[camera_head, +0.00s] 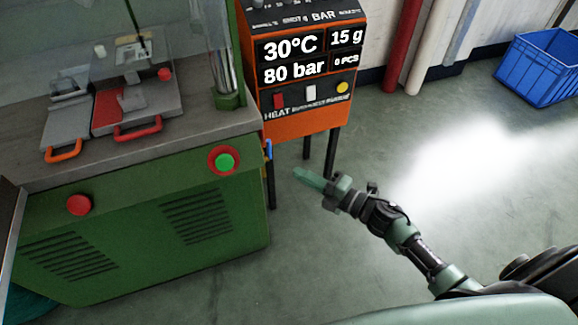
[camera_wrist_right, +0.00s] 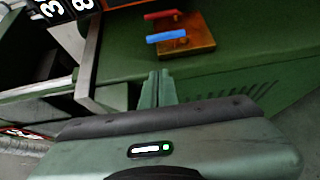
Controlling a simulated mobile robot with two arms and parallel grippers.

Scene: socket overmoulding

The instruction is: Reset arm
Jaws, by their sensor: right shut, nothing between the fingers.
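My right arm reaches in from the lower right in the head view. Its gripper (camera_head: 301,175) is in front of the orange control unit's legs, to the right of the green machine (camera_head: 130,240). In the right wrist view the two fingers of the right gripper (camera_wrist_right: 158,76) are together, with nothing held between them. The fingers point toward the green machine's side and are apart from it as far as I can tell. My left gripper is not in view.
The orange control unit (camera_head: 309,123) shows 30°C and 80 bar. A mould plate with red (camera_head: 138,133) and orange (camera_head: 64,155) handles lies on the machine bed. A blue crate (camera_head: 540,70) stands at the back right. Open floor lies around my arm.

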